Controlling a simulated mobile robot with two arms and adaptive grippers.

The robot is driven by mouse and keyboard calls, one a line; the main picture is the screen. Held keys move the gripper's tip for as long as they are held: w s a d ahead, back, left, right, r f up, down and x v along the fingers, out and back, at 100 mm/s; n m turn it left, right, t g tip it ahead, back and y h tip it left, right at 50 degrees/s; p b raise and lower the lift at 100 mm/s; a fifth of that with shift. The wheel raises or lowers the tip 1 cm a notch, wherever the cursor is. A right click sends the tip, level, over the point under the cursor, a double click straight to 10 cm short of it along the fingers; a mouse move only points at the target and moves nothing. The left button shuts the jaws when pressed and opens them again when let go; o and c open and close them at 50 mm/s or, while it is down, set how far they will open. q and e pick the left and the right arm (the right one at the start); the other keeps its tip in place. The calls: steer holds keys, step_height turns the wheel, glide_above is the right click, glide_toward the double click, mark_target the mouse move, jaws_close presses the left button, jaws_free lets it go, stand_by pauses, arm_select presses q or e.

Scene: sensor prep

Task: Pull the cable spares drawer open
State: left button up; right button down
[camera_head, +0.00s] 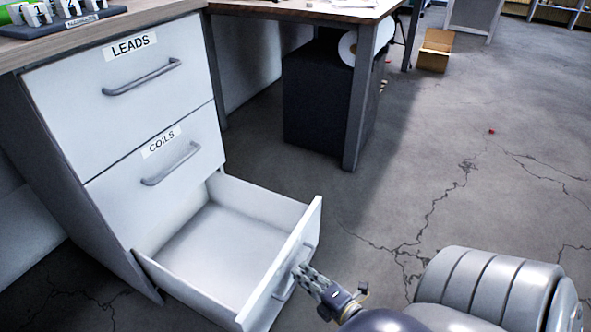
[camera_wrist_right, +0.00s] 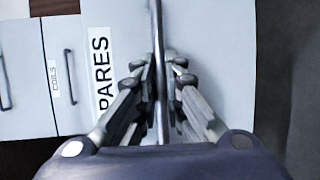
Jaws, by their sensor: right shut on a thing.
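The cable spares drawer (camera_head: 217,243) is the bottom drawer of a white cabinet and stands pulled well out; the part of its inside that I see is empty. Its front carries a label (camera_wrist_right: 102,70) ending in "PARES", seen sideways in the right wrist view. My right gripper (camera_head: 299,272) is at the outside of the drawer front, shut on the bar handle (camera_wrist_right: 158,35). The handle runs between its fingers in the right wrist view. The gripper hides part of the handle in the head view. My left gripper is not in view.
Above are two shut drawers, LEADS (camera_head: 125,85) and COILS (camera_head: 165,165). A desk (camera_head: 300,10) with a dark box (camera_head: 310,95) under it stands behind. An open cardboard box (camera_head: 434,52) lies farther back. The cracked floor (camera_head: 400,170) to the right is mostly clear.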

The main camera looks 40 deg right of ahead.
stand_by(0.3)
steer(key=c, duration=1.7)
jaws_free()
steer(key=s, duration=0.4)
steer(key=s+r, duration=0.1)
steer(key=s, duration=0.3)
steer(key=s+r, duration=0.1)
steer(key=s, duration=0.3)
steer(key=shift+a+r, duration=0.15)
steer(key=shift+a, duration=0.2)
